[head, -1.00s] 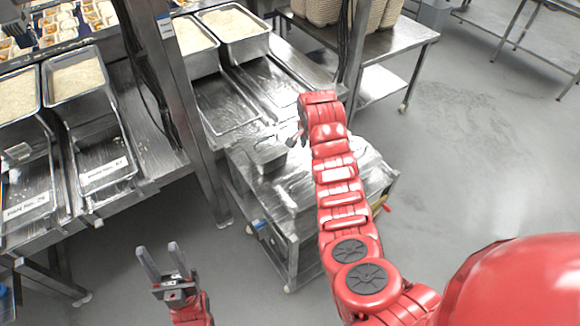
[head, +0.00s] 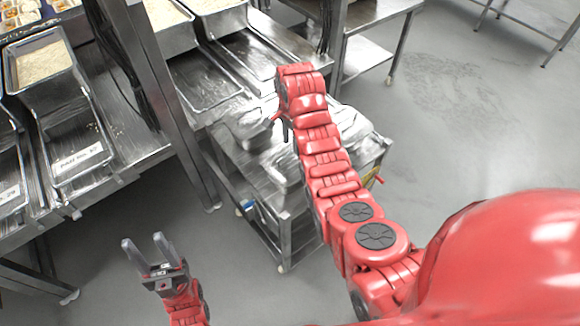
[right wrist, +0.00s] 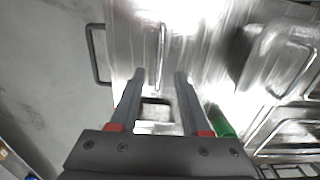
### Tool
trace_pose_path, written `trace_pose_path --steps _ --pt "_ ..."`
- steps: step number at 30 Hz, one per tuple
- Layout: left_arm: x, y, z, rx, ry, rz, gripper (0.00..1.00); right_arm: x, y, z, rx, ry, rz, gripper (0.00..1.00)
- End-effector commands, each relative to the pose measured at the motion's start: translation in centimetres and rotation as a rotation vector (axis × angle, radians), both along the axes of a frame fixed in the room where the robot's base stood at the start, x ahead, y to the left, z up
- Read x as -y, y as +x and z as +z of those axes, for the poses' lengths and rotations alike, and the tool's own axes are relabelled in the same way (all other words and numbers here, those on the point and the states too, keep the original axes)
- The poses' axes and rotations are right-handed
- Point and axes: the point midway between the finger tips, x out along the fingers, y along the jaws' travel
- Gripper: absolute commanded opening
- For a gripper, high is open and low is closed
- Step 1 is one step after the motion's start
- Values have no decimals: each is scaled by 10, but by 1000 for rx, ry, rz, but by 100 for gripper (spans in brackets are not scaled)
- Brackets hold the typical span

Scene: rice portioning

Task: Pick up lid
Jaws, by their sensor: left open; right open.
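A steel cart (head: 267,214) stands in the middle of the head view with shiny metal pieces on top. A flat steel piece (right wrist: 180,35) with a thin bar handle (right wrist: 162,60) lies below my right gripper in the right wrist view; it looks like a lid, but glare blurs its edges. My right gripper (right wrist: 160,78) is open and empty, its fingertips near that handle and apart from it as far as I can tell. In the head view it is mostly hidden by my right wrist. My left gripper (head: 143,243) is open and empty over the floor.
A steel frame post (head: 172,110) stands left of the cart. Steel counters with a rice pan (head: 62,88) and labelled trays (head: 82,160) lie further left. A green object (right wrist: 222,122) is beside my right finger. Floor (head: 450,130) is clear on the right.

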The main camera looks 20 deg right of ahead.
Motion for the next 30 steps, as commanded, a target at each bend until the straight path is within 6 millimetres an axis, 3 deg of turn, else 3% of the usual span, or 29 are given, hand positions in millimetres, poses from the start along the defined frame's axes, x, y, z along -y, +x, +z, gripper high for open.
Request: trace_pose_path --steps 2,8,13,18,25,30 --pt "0 0 -7 0 0 0 50 0 0 -7 1 0 1 47" --pt "0 0 -3 0 0 0 50 -2 0 -13 1 1 2 47" --pt "0 0 18 1 0 0 50 -5 -5 -33 -8 1 2 47" --pt "0 0 21 0 0 0 50 -4 -4 -54 -5 1 2 47" --pt "0 0 20 0 0 0 50 -4 -2 -58 2 1 3 47" --pt "0 0 20 0 0 0 50 -4 -2 -58 2 1 3 18"
